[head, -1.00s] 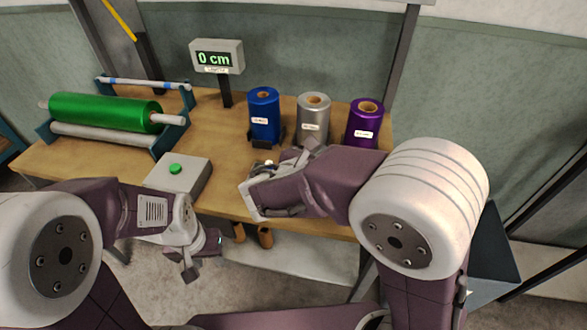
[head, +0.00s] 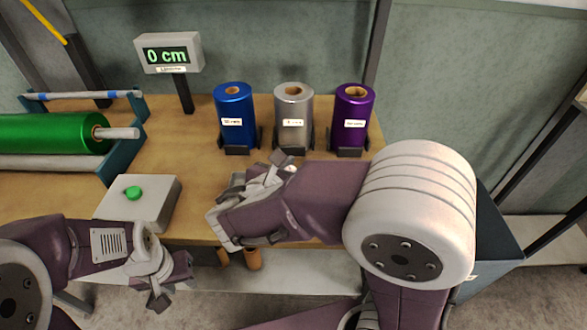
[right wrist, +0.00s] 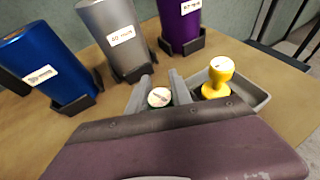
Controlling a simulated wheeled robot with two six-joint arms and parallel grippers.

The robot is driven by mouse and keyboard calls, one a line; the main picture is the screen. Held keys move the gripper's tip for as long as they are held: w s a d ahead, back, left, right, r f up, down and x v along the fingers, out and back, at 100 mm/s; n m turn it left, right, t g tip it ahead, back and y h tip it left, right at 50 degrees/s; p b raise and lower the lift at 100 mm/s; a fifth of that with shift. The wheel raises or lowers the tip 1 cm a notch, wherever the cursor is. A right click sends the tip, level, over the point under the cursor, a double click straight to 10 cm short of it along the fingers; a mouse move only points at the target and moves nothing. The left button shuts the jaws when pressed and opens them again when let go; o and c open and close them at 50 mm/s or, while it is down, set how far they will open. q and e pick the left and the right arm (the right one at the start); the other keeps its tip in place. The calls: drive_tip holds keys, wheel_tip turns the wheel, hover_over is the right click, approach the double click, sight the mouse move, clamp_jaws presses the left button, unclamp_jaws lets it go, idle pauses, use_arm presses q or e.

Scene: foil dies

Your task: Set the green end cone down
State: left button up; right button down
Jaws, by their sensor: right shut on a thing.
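My right gripper (head: 277,172) is over the table in front of the foil rolls. It is shut on a small round piece, which I take for the green end cone (right wrist: 160,97); in the right wrist view it shows a pale top and a dark greenish edge between the fingers (right wrist: 163,88). Most of it is hidden by the gripper. In the head view I cannot make the cone out clearly. My left gripper (head: 172,280) hangs low in front of the table, its fingers apart and empty.
A grey tray (right wrist: 262,98) with a yellow knobbed cone (right wrist: 217,80) lies beside the right gripper. Blue (head: 235,115), silver (head: 293,118) and purple (head: 352,115) rolls stand in holders behind. A green roll (head: 50,132), a button box (head: 155,205) and a display (head: 168,54) are left.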

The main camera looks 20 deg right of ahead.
drive_tip(key=shift+s+d+r, duration=0.1)
drive_tip(key=shift+s, duration=0.1)
drive_tip(key=c, duration=1.2)
unclamp_jaws()
drive_tip(key=shift+w+f, duration=0.1)
drive_tip(key=shift+f, duration=0.1)
drive_tip(key=shift+o, duration=0.2)
drive_tip(key=shift+r, duration=0.1)
drive_tip(key=shift+r, duration=0.25)
drive_tip(key=p+v, duration=0.3)
drive_tip(key=v, duration=0.9)
drive_tip(key=shift+f, duration=0.2)
